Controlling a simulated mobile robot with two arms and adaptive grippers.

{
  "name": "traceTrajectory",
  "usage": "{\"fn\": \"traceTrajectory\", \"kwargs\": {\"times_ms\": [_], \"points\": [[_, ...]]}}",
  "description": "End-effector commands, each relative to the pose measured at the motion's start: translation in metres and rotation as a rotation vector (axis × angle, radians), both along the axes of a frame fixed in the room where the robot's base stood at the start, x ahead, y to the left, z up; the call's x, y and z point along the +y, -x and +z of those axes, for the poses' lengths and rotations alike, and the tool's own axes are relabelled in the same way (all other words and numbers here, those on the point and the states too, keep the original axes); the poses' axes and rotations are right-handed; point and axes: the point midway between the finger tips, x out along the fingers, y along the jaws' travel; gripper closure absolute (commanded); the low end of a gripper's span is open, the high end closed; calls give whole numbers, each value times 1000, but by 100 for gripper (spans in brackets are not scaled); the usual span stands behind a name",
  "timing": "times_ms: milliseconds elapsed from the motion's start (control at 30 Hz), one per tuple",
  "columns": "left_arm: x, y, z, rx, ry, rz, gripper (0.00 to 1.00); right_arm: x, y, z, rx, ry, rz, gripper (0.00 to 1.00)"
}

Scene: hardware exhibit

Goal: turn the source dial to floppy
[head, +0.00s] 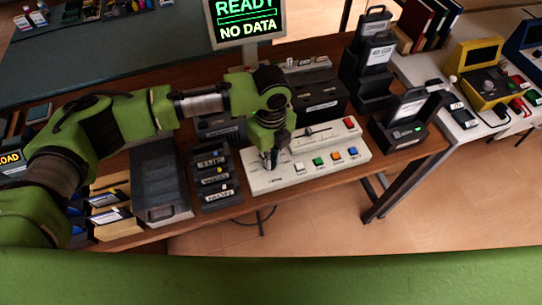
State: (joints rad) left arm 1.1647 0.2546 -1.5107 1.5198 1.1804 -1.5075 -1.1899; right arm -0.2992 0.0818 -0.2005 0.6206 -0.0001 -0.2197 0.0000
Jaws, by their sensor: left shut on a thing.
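A white control panel (320,164) lies near the front edge of the wooden table. It carries a slider, a red button, and green, orange and blue buttons along its front. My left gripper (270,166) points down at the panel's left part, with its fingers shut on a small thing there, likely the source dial. The dial itself is hidden by the fingers, and its setting cannot be read. A screen (247,20) behind the table reads "READY" and "NO DATA". My right gripper is not in view.
A dark device (398,128) with a lit green spot stands right of the panel. Dark labelled slots (215,178) and a grey case (160,180) stand to the left. Dark boxes stand behind. A white table (460,128) at right holds a yellow console (482,75).

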Motion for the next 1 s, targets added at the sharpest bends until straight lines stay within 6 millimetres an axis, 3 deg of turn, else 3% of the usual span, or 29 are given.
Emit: {"fn": "traceTrajectory", "kwargs": {"times_ms": [600,1000], "points": [[-2,0,4,4,1,415,100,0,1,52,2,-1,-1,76],[-3,-2,2,1,1,631,100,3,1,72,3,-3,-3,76]]}}
